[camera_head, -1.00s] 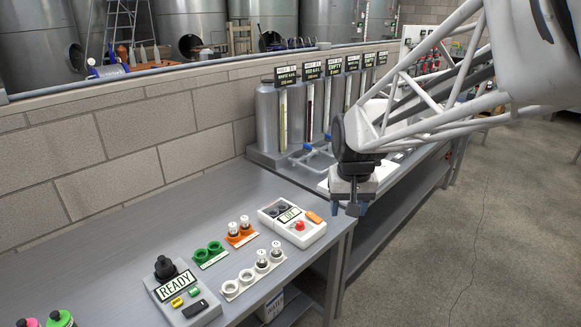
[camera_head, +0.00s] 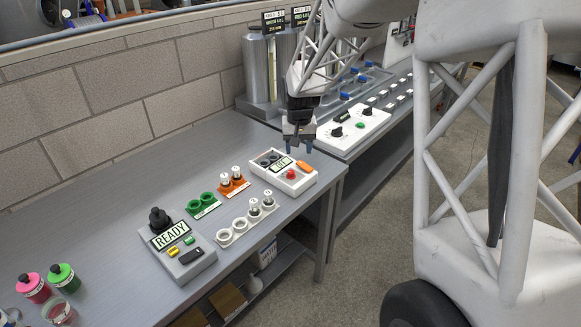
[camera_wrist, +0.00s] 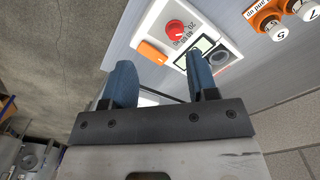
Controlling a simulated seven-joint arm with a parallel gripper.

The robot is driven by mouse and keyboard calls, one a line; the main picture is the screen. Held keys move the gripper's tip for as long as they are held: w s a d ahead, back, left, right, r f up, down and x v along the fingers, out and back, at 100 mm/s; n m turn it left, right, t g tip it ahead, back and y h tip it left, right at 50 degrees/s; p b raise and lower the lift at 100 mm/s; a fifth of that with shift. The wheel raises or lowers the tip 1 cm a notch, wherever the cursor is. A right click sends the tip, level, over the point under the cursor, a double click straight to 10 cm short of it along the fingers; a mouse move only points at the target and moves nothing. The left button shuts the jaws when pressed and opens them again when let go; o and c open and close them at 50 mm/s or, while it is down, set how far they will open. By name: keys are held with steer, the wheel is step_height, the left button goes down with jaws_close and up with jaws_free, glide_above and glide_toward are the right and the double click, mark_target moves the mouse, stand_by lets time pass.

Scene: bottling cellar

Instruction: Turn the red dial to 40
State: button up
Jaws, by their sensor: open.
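The red dial (camera_head: 291,174) sits on a white control box (camera_head: 310,181) with a small display (camera_head: 282,163) and an orange button (camera_head: 305,166), near the right end of the bench. In the wrist view the red dial (camera_wrist: 175,29) shows beside printed numbers, among them 20, 40 and 60; its exact setting is too small to read. My gripper (camera_head: 299,148) is open and empty, pointing down above the back edge of the box. In the wrist view its blue fingers (camera_wrist: 160,82) are apart, with the dial beyond them and nothing between.
On the bench left of the box are an orange holder (camera_head: 233,188), a green holder (camera_head: 204,204), a white holder (camera_head: 224,237) and a grey READY device (camera_head: 190,262). A white panel with black knobs (camera_head: 350,134) lies behind right. Pink and green bottles (camera_head: 62,276) stand far left.

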glide_above(291, 171)
step_height(291, 171, down, 4)
steer(key=shift+s+f, duration=0.1)
steer(key=shift+s, duration=0.05)
steer(key=shift+f, duration=3.8)
steer(key=shift+c, duration=0.3)
steer(key=c, duration=0.9)
